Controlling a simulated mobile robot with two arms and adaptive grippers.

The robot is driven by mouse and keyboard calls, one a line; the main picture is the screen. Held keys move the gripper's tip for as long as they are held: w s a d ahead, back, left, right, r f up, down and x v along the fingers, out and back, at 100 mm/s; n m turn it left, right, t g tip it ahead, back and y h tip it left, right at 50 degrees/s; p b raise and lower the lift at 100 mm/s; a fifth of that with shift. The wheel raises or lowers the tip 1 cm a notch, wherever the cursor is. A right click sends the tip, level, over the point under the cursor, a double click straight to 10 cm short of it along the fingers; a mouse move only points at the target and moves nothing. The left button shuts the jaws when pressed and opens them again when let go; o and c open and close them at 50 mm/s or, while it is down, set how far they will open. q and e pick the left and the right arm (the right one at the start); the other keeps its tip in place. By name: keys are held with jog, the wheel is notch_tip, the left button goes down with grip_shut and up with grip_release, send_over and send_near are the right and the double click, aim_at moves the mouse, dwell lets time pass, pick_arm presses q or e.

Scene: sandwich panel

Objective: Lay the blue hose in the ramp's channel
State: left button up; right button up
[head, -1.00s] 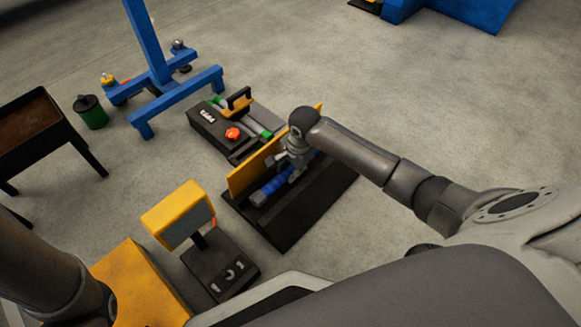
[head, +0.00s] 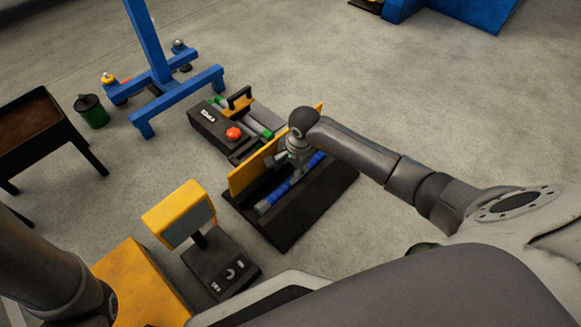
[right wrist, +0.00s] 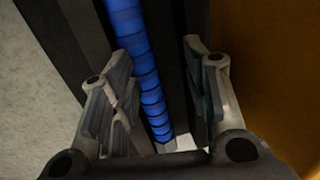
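The blue hose (head: 275,197) is a ribbed tube lying lengthwise along the black ramp (head: 290,222), beside its yellow upright panel (head: 243,178). In the head view it appears to lie in the channel; its middle is partly hidden by my right gripper (head: 291,162). The right wrist view shows the hose (right wrist: 138,55) running between dark walls. There my right gripper (right wrist: 158,58) has its fingers wide apart, one on each side of the hose, with gaps between. It is open and holds nothing. My left gripper is out of view.
A black box with a red button (head: 233,133) stands behind the yellow panel. A yellow-headed display stand (head: 180,213) is left of the ramp. A blue frame (head: 172,97) stands farther back. The floor to the right is clear.

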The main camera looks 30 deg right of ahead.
jog(key=shift+o, duration=0.2)
notch_tip(320, 180, up, 12)
jog(key=s, duration=0.2)
jog(key=shift+s+d+f, duration=0.15)
jog(key=shift+d, duration=0.25)
jog(key=shift+a, duration=0.1)
dwell(0.4)
